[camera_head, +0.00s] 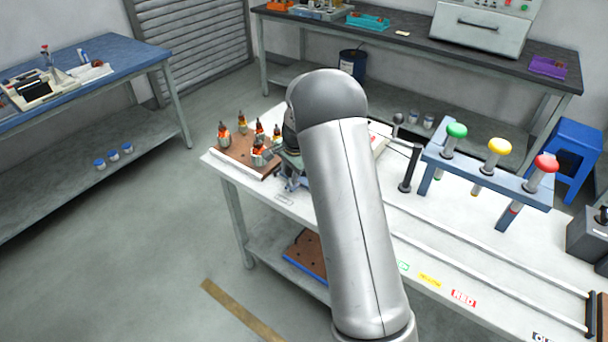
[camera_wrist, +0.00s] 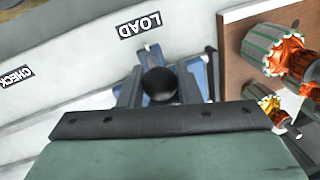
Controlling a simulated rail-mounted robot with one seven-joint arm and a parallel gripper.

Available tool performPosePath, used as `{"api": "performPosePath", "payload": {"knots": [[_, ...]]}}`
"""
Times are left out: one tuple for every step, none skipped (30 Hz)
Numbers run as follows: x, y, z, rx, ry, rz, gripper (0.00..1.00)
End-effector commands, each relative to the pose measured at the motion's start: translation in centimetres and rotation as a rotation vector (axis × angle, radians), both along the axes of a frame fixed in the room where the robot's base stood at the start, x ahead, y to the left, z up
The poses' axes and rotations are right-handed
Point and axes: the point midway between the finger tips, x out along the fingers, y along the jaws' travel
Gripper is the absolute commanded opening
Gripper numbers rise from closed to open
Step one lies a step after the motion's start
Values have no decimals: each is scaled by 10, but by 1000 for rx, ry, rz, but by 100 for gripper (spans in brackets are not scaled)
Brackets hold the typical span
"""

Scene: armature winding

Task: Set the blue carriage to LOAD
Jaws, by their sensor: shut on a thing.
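The blue carriage (camera_wrist: 201,72) is partly hidden behind my gripper in the wrist view, with its round black knob (camera_wrist: 160,84) in the middle. The carriage sits beside the LOAD label (camera_wrist: 139,25). The CHECK label (camera_wrist: 15,77) lies farther left. My gripper (camera_wrist: 160,92) is at the knob and shut on it. In the head view a little of the carriage (camera_head: 292,183) shows below my gripper (camera_head: 290,168), near the left end of the white table. My arm hides much of the rails.
A brown board (camera_head: 232,151) with several copper-wound armatures stands close beside the carriage. A blue rack (camera_head: 484,178) with green, yellow and red knobs stands to the right. Two rails (camera_head: 480,260) run to the right.

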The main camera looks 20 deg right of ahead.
Motion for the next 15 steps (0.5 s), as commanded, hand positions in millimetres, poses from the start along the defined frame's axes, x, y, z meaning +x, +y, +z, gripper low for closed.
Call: {"api": "performPosePath", "payload": {"knots": [[2, 2, 0, 0, -3, 1, 0], [3, 2, 0, 0, -3, 1, 0], [3, 3, 0, 0, -5, 1, 0], [4, 3, 0, 0, -5, 1, 0], [4, 3, 0, 0, -5, 1, 0], [4, 3, 1, 0, -6, 1, 0], [4, 3, 1, 0, -7, 0, 0], [4, 3, 1, 0, -8, 1, 0], [5, 3, 1, 0, -9, 1, 0], [5, 3, 1, 0, -9, 1, 0], [5, 3, 1, 0, -10, 1, 0], [5, 3, 1, 0, -10, 1, 36], [5, 3, 1, 0, -10, 1, 44], [5, 3, 1, 0, -10, 2, 50], [5, 3, 1, -1, -9, 1, 50]]}}
